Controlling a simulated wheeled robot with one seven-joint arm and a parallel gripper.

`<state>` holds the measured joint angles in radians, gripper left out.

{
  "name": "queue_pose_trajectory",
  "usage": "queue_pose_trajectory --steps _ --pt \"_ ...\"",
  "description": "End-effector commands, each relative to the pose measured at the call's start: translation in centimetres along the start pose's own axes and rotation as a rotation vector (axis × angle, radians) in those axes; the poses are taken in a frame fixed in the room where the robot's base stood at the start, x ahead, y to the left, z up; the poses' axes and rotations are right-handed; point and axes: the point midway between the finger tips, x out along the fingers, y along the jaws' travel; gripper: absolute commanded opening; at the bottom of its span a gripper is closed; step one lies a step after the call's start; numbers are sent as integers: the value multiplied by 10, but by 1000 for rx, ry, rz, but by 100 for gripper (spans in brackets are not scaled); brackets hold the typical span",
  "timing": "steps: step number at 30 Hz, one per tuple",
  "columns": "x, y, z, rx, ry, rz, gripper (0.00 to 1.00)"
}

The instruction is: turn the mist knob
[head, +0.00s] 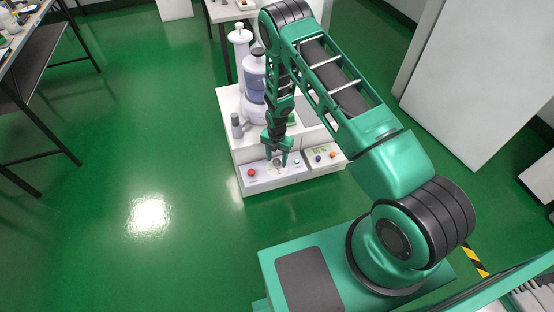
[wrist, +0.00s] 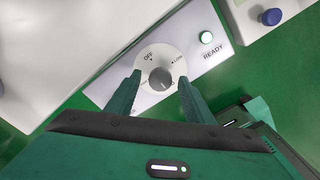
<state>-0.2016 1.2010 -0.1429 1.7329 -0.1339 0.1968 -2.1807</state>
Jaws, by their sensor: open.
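The mist knob (wrist: 160,79) is a grey round knob on a white dial marked OFF and LOW, on the light front panel of a white unit. In the head view the knob area (head: 277,162) is small and partly covered by my gripper (head: 277,159). In the wrist view my gripper (wrist: 157,85) is open, with one green finger on each side of the knob. The fingertips lie over the dial's lower edge. I cannot tell whether they touch the knob. Nothing is held.
A red button (head: 251,172) is at the panel's left end. A neighbouring panel has a blue knob (head: 318,157). Bottles (head: 240,50) stand behind. The green floor at left is clear.

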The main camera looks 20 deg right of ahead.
Motion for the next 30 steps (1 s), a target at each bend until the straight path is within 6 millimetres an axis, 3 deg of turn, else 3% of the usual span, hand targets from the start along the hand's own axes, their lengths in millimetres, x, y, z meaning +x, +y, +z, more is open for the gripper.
queue_pose_trajectory --steps 7,12,13,23,30 --pt "1 0 0 0 0 0 48" --pt "0 0 0 0 0 0 10" --pt "0 0 0 0 0 0 7" --pt "0 0 1 36 -1 0 7" --pt "0 0 0 169 -1 1 7"
